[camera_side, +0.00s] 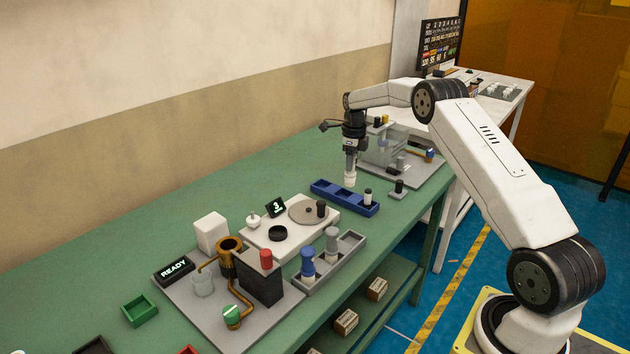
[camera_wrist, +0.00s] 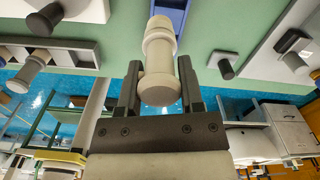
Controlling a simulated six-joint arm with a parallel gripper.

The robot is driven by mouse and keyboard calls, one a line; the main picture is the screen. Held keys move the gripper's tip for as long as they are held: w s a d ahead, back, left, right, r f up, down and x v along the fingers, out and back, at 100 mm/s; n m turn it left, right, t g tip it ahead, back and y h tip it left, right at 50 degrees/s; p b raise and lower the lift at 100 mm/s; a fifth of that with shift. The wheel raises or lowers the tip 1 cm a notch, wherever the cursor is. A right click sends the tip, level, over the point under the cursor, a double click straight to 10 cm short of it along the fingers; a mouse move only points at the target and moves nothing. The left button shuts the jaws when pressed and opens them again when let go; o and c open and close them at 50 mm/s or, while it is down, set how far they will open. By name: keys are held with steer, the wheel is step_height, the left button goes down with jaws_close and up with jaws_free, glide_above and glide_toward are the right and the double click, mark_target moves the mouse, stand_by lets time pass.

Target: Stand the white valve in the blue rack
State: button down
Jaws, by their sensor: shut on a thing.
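The white valve (camera_side: 350,172) is held upright in my gripper (camera_side: 351,152), with its lower end hanging above the blue rack. In the wrist view the pale valve (camera_wrist: 160,50) sits between the two dark fingers of my gripper (camera_wrist: 160,72), which are shut on it. The blue rack (camera_side: 334,197) lies on the green bench under the valve. A strip of the rack (camera_wrist: 181,8) shows at the top of the wrist view, partly hidden by the valve.
A small grey holder with a dark-topped piece (camera_side: 398,188) stands right of the rack. A white station with a grey disc (camera_side: 304,211) is in front. A grey tray (camera_side: 345,252) holds a blue-topped and a grey-topped valve. A grey fixture (camera_side: 385,152) stands behind.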

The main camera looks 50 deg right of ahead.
mark_target(346, 175)
steer(key=shift+w+d+f, duration=0.35)
steer(key=shift+w+f, duration=0.3)
steer(key=shift+f, duration=0.15)
steer(key=shift+w+d+f, duration=0.3)
steer(key=shift+w+f, duration=0.3)
steer(key=shift+f, duration=0.2)
steer(key=shift+f, duration=0.1)
steer(key=shift+w+d+f, duration=0.1)
steer(key=shift+w+f, duration=0.1)
steer(key=shift+f, duration=1.55)
steer(key=shift+f, duration=0.15)
steer(key=shift+c, duration=1.2)
jaws_free()
step_height(346, 175, up, 12)
